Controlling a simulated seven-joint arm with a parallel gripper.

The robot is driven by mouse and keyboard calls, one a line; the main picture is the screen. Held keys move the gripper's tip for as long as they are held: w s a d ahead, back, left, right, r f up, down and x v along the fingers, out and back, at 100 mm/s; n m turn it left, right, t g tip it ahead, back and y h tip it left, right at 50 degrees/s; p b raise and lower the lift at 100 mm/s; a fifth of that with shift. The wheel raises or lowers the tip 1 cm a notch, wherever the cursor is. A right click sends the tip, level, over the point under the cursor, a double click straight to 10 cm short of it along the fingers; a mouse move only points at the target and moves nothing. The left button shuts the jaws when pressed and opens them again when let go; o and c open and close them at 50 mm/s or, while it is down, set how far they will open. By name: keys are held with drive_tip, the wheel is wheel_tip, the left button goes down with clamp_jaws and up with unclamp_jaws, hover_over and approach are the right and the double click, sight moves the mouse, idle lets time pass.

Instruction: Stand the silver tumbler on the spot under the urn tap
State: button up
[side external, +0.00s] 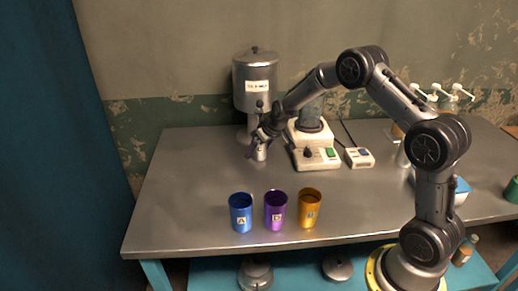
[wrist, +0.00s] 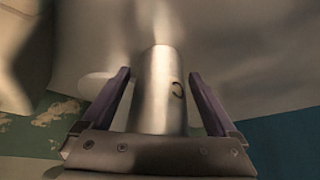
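The silver tumbler (side external: 260,154) stands upright at the foot of the urn (side external: 255,85), in front of its base and below the tap area. In the wrist view the tumbler (wrist: 160,95) shows a dark curved mark like a letter C. My gripper (side external: 259,148) is around the tumbler. In the wrist view my gripper (wrist: 160,74) has one purple finger on each side, with a visible gap between each finger and the tumbler, so it is open. The spot under the tap is hidden, and the tap is hard to make out behind my wrist.
Blue (side external: 241,212), purple (side external: 275,209) and gold (side external: 309,208) tumblers stand in a row near the table's front edge. A cream appliance (side external: 315,157) and a small control box (side external: 359,158) stand right of the urn. The steel table (side external: 190,190) is clear at left.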

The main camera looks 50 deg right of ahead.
drive_tip(key=shift+r, duration=0.15)
drive_tip(key=shift+r, duration=0.3)
drive_tip(key=v, duration=1.2)
drive_tip(key=s+a+r+n, duration=0.1)
drive_tip(key=s+a+r, duration=0.9)
drive_tip(key=s, duration=0.4)
drive_tip(key=s+a, duration=0.2)
drive_tip(key=s, duration=0.7)
drive_tip(key=s+a+n+y, duration=0.1)
drive_tip(key=s+a, duration=0.1)
drive_tip(key=s, duration=0.7)
drive_tip(key=shift+s+a+f, duration=0.2)
drive_tip(key=shift+a+f, duration=0.2)
drive_tip(key=shift+f, duration=0.05)
